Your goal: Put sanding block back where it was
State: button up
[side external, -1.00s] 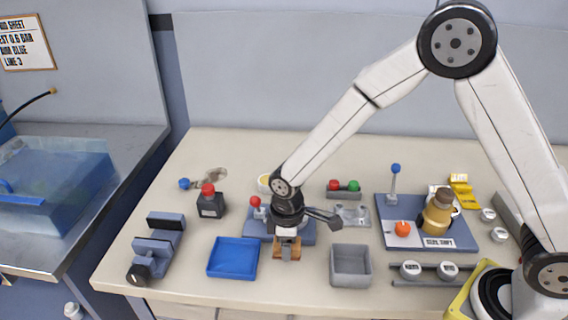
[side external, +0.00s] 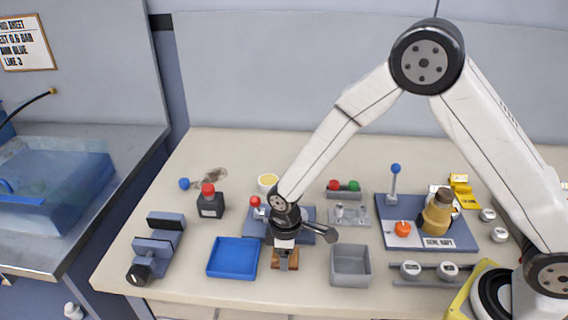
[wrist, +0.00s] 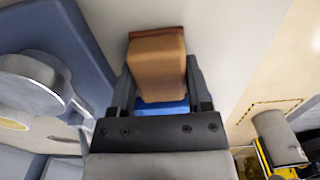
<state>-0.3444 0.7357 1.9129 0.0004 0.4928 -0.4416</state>
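The sanding block (wrist: 157,68) is a brown block with a darker reddish edge. In the wrist view it sits between the two fingers of my gripper (wrist: 160,88), which close on its sides. In the side view my gripper (side external: 284,264) points down at the front of the table, with the block (side external: 277,256) partly hidden behind the fingers. The block is low, between the blue tray (side external: 210,270) and the grey bin (side external: 351,281). I cannot tell whether it touches the table top.
A blue-grey fixture (side external: 308,238) stands just behind my gripper. A blue-grey board (side external: 428,243) with a tan bottle (side external: 437,216) is right. The table's front edge is close.

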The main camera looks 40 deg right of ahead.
jog(key=o, duration=0.4)
jog(key=shift+c, duration=0.2)
jog(key=shift+r, duration=0.1)
notch_tip(320, 180, up, 12)
dwell(0.6)
jog(key=shift+d, duration=0.1)
dwell(0.4)
jog(key=s+d+m+t, duration=0.2)
jog(key=s+d+m, duration=0.7)
jog(key=d, duration=0.5)
jog(key=shift+s+t, duration=0.3)
jog(key=shift+s, duration=1)
